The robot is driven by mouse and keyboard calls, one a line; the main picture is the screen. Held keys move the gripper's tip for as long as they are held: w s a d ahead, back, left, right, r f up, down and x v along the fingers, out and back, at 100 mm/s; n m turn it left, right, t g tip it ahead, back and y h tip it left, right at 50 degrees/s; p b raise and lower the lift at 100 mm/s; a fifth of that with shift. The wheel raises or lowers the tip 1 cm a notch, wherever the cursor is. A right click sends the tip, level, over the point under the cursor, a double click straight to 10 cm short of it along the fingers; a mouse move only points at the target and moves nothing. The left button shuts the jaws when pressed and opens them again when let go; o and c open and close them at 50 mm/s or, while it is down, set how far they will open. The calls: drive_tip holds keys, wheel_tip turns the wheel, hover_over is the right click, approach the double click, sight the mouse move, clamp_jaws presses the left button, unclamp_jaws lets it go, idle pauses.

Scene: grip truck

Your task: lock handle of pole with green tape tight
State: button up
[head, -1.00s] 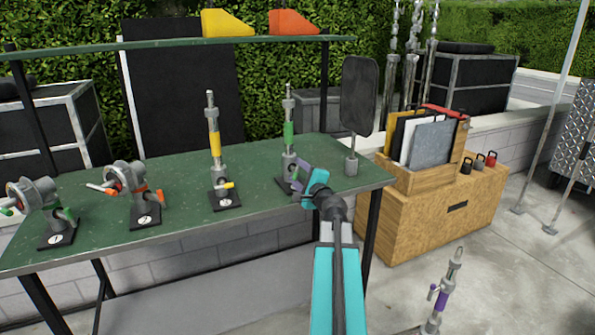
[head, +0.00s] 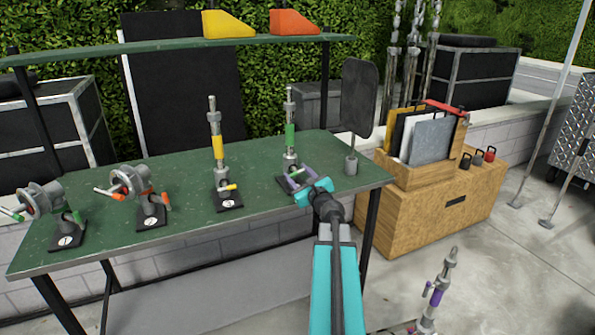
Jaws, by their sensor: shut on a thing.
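The pole with green tape (head: 290,135) stands upright on the green table, towards its right end. Its green band shows clearly. My gripper (head: 290,181), with purple fingers and a teal body, is low at the foot of this pole. It is shut on the pole's handle, which the fingers hide, so I cannot tell the handle's exact angle.
A yellow-taped pole (head: 217,147) stands to the left, with two grey clamp heads (head: 132,181) farther left. A black panel (head: 357,98) on a short post stands close right. A purple-taped pole (head: 436,297) is low at right. The green table (head: 262,226) is clear in front.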

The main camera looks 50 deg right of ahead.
sight(298, 174)
drive_tip(key=shift+m+p, duration=0.3)
drive_tip(key=shift+m, duration=0.4)
drive_tip(key=shift+f, duration=0.1)
drive_tip(key=o, duration=1.1)
drive_tip(key=shift+c, duration=0.2)
drive_tip(key=shift+s+a, duration=0.1)
drive_tip(key=shift+s, duration=0.05)
drive_tip(key=shift+v, duration=2.5)
drive_tip(key=shift+s+a, duration=0.1)
drive_tip(key=shift+s, duration=0.1)
drive_tip(key=shift+p, duration=0.75)
